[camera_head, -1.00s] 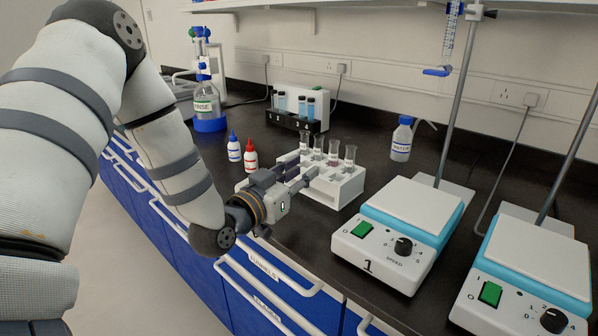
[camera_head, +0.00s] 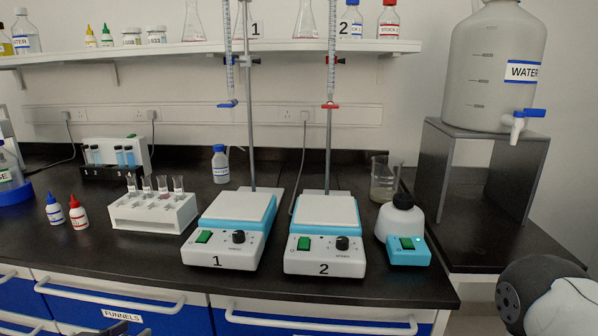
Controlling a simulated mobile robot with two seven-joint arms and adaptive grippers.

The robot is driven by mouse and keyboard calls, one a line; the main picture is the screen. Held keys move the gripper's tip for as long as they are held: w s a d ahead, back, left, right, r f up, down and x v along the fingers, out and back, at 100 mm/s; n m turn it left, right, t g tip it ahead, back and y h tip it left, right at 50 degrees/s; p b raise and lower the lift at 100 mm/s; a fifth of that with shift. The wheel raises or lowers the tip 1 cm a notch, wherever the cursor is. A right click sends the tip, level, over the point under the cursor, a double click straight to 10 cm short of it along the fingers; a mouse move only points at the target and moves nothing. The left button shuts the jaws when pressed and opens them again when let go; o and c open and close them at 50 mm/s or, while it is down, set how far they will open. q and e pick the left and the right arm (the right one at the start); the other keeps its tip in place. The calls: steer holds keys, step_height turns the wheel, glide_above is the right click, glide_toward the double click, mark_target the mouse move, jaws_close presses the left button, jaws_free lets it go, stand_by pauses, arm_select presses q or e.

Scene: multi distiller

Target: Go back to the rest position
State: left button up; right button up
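The white rack (camera_head: 153,217) with several clear glass tubes stands on the black bench, left of the stirrer marked 1 (camera_head: 230,230).
The stirrer marked 2 (camera_head: 325,232) stands beside it, each with a burette stand behind. A small mixer (camera_head: 403,250) and a beaker (camera_head: 381,185) are to the right. Dropper bottles (camera_head: 77,213) stand at left. A large water tank (camera_head: 492,70) sits on a grey stand (camera_head: 420,200).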

arm_select(q)
steer(key=s+d+f+g, duration=0.3)
steer(key=s+f+g, duration=0.1)
steer(key=s+f, duration=0.45)
steer(key=s+d+f+g, duration=0.35)
steer(key=s+f, duration=0.35)
steer(key=s, duration=0.3)
steer(key=s+d+f+g, duration=0.1)
steer(key=s+g, duration=0.2)
steer(key=s, duration=0.5)
steer(key=s+f+g, duration=0.1)
steer(key=s+g, duration=0.3)
steer(key=s, duration=0.5)
steer(key=shift+d+f, duration=0.25)
steer(key=shift+d, duration=0.15)
